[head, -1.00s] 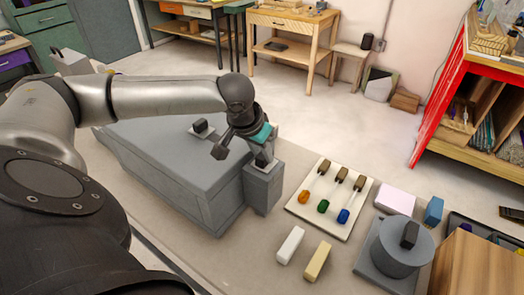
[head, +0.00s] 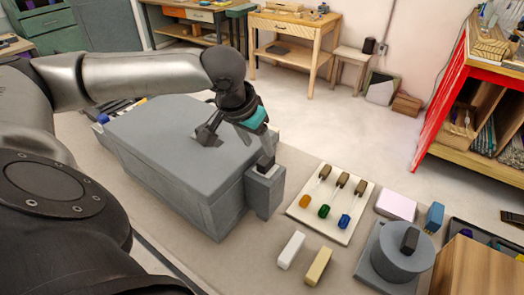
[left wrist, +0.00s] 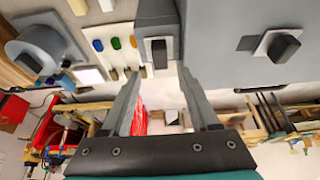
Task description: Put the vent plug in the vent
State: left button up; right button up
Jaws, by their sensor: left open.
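A dark knob on a pale square plate (left wrist: 284,47) shows on top of the grey box (head: 180,150). A second dark knob (left wrist: 158,52) stands in a pale frame on the small grey block (head: 264,191) at the box's end. I cannot tell which knob is the vent plug, and no open vent hole is visible. My left gripper (head: 238,148) is open and empty above the box's end. In the left wrist view its fingers are apart, with the block's knob beyond the gap. My right gripper is not in view.
A white bar (head: 291,249) and a yellow bar (head: 318,266) lie in front. A round grey pot (head: 402,254) with a dark handle stands further right.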

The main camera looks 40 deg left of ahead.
pick_arm(q)
jog(key=v, duration=0.5)
jog(key=shift+r, duration=0.1)
dwell(0.4)
